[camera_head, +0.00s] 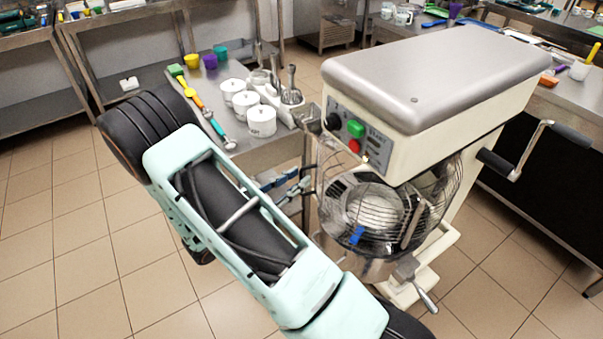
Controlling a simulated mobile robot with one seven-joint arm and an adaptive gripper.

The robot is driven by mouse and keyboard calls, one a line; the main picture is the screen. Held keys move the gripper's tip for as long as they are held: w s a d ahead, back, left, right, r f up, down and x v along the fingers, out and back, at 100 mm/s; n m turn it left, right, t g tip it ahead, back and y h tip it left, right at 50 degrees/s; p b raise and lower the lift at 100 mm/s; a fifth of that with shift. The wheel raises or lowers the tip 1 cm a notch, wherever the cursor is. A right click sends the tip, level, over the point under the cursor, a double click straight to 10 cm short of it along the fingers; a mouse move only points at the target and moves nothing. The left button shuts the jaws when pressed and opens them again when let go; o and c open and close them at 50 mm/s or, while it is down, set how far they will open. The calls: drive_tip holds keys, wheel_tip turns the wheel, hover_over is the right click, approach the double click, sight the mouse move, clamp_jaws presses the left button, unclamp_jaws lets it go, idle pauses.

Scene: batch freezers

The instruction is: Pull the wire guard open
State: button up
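The cream planetary mixer (430,85) stands right of centre, with a grey top cover. Its wire guard (385,215) curves around the front of the space above the steel bowl (365,268). A small blue piece (357,234) shows at the guard's lower front. My pale green and black arm crosses the lower left foreground.
A steel table (270,152) behind my arm bears white lidded pots (262,121), coloured utensils and cups. A crank handle (530,150) juts from the mixer's right side. A bowl lever (425,298) sticks out low in front. Tiled floor is clear at left.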

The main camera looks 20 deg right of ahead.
drive_tip(key=shift+x, duration=1.15)
clamp_jaws()
